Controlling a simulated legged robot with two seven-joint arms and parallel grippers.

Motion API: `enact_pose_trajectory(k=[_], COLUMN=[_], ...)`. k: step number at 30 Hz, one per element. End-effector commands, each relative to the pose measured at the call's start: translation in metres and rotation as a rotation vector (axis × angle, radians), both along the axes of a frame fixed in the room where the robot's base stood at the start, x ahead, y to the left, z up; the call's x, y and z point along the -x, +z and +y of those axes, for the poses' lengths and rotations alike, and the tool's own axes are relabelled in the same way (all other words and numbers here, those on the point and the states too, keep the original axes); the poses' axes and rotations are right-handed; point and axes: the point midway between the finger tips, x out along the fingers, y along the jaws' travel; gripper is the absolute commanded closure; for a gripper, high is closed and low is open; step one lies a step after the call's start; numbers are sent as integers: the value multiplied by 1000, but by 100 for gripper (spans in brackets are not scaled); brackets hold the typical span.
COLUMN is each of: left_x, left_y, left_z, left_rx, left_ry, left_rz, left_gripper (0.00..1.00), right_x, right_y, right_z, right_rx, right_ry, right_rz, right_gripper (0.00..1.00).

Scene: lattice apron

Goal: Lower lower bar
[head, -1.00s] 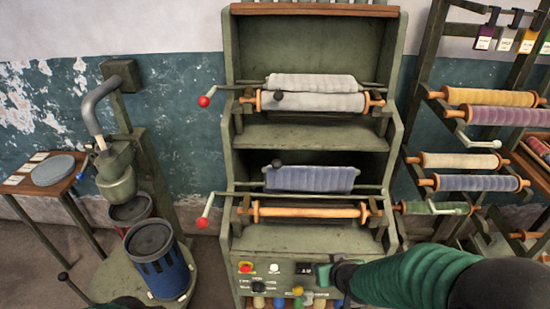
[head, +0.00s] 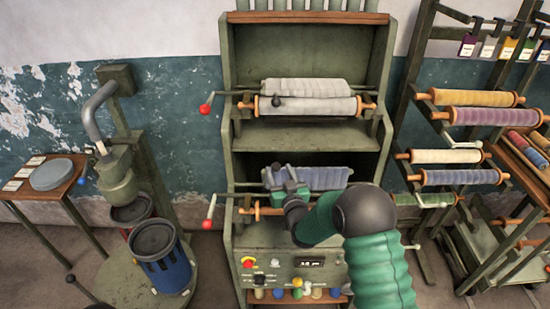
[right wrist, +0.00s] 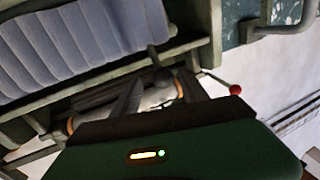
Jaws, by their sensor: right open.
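The lower bar (head: 240,187) runs across the green machine's lower opening, in front of a blue-grey pleated cloth (head: 325,178). It also shows in the right wrist view (right wrist: 90,77), with a dark round knob (right wrist: 162,80) by it. My right gripper (head: 283,174) is at the left part of this bar. In the right wrist view my open fingers (right wrist: 158,95) stand on either side of the knob; I cannot tell whether they touch it. In the head view the gripper hides the knob and part of the bar. My left gripper is not in view.
A red-ended lever (head: 208,224) sticks out left of the lower roller (head: 246,211). Above is a grey cloth roller (head: 310,106) with its own red-ended lever (head: 205,109). A yarn rack (head: 460,155) stands right; a blue bucket (head: 165,268) stands left.

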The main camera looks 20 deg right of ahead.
Motion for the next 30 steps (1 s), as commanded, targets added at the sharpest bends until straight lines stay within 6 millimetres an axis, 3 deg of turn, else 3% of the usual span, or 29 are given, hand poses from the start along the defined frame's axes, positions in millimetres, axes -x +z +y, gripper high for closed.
enact_pose_trajectory(k=[3,7,18,30], left_x=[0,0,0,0], left_y=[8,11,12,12], left_z=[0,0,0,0], left_rx=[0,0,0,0], left_ry=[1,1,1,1], left_rz=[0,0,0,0], left_gripper=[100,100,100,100], right_x=[-28,-49,-59,-59], right_y=[2,0,0,0], right_z=[0,-3,-3,-3], right_rx=[-1,-3,-2,-2], right_ry=[0,0,0,0], right_rz=[-2,0,0,0], right_gripper=[48,48,48,100])
